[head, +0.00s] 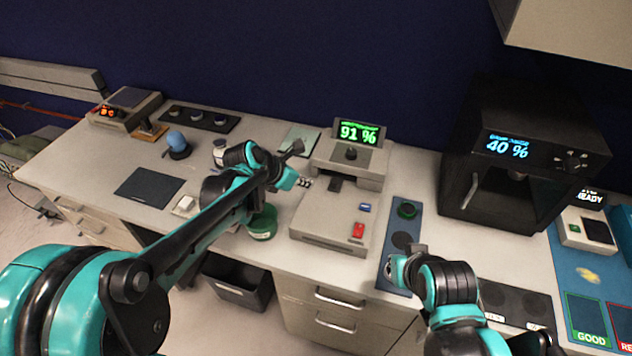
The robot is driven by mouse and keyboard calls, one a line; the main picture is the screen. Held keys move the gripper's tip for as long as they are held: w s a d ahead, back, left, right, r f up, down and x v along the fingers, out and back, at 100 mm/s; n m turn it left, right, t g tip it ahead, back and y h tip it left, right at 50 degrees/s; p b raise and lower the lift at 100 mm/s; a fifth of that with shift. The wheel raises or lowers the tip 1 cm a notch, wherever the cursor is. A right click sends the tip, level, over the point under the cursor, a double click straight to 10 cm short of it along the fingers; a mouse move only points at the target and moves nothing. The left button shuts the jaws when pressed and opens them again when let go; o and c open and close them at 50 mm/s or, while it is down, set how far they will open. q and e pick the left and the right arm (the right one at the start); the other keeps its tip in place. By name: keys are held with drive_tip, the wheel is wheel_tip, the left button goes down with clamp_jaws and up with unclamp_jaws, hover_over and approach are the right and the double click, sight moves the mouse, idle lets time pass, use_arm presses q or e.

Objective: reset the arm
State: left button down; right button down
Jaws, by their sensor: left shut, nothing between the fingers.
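My left arm reaches in from the left across the bench. Its gripper (292,151) is shut and empty, above the bench just left of the grey machine with the green 91 % display (359,132). It appears clear of objects, though its exact height is hard to judge. My right arm comes up from the bottom right. Its gripper (408,256) is over the lower end of the blue strip mat (401,222), and its fingers are mostly hidden by its own wrist.
A green-labelled jar (262,222) stands close under my left forearm. A blue ball on a stand (177,143) and a dark pad (150,186) lie left. A black machine showing 40 % (524,145) stands right, below a wall cabinet (570,30). A black bin (238,284) is below.

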use_arm(q)
drive_tip(key=v, duration=0.3)
drive_tip(key=shift+s, duration=0.15)
drive_tip(key=s+a+f+m+y+b, duration=0.1)
drive_tip(key=s+a+m+y, duration=0.1)
drive_tip(key=s+a+m, duration=0.2)
drive_tip(key=s+a+f+m+t+y+b, duration=0.1)
drive_tip(key=s+a+m, duration=0.4)
drive_tip(key=s+m, duration=0.6)
drive_tip(key=s+a+f+m+y+b, duration=0.2)
drive_tip(key=s+m, duration=0.5)
drive_tip(key=m, duration=0.5)
drive_tip(key=a+f, duration=0.1)
drive_tip(key=a, duration=0.1)
drive_tip(key=shift+s+a+f+t+y+b, duration=0.2)
drive_tip(key=shift+s+a+t+y+b, duration=0.1)
drive_tip(key=shift+s+a+y+b, duration=0.1)
